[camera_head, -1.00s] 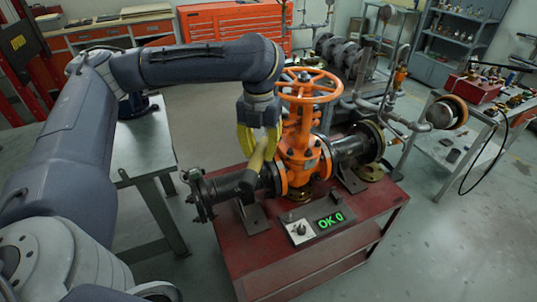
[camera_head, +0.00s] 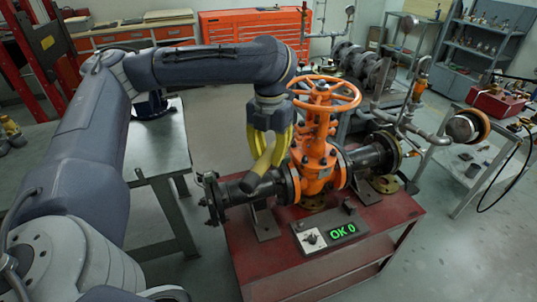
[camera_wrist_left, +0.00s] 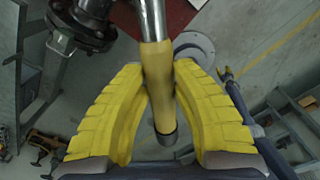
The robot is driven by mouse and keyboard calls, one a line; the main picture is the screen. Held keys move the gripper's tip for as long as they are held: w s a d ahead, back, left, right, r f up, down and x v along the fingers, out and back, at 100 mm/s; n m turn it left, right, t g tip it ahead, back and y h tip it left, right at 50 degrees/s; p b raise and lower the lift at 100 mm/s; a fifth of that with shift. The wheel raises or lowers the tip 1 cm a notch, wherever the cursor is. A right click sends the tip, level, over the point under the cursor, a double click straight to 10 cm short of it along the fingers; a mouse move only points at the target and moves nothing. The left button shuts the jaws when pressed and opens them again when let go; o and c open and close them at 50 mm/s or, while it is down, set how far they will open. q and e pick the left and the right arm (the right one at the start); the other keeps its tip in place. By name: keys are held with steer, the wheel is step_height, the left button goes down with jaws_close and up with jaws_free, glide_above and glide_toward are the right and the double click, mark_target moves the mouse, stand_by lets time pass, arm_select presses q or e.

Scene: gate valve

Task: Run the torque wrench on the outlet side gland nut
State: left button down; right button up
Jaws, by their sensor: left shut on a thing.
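My left gripper (camera_head: 268,155) is shut on the yellow handle of the torque wrench (camera_head: 262,168), just left of the valve and above its left pipe. In the left wrist view the wrench handle (camera_wrist_left: 158,85) lies between the yellow fingers (camera_wrist_left: 160,110), and its metal shaft runs out at the top edge. The wrench's working end is hidden in both views. The orange gate valve (camera_head: 316,160) stands upright with its handwheel (camera_head: 325,93) on top. The gland nuts are too small or covered to make out. My right gripper is not in view.
A grey table (camera_head: 155,150) stands left, and a table with a red case (camera_head: 497,103) right. The bench's front is mostly clear.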

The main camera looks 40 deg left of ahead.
arm_select(q)
steer(key=shift+w+a, duration=0.4)
steer(key=shift+w, duration=1.85)
steer(key=shift+w+a, duration=0.35)
steer(key=shift+w, duration=1.9)
steer(key=shift+w+a, duration=0.4)
steer(key=shift+w, duration=2.3)
steer(key=shift+f, duration=1.45)
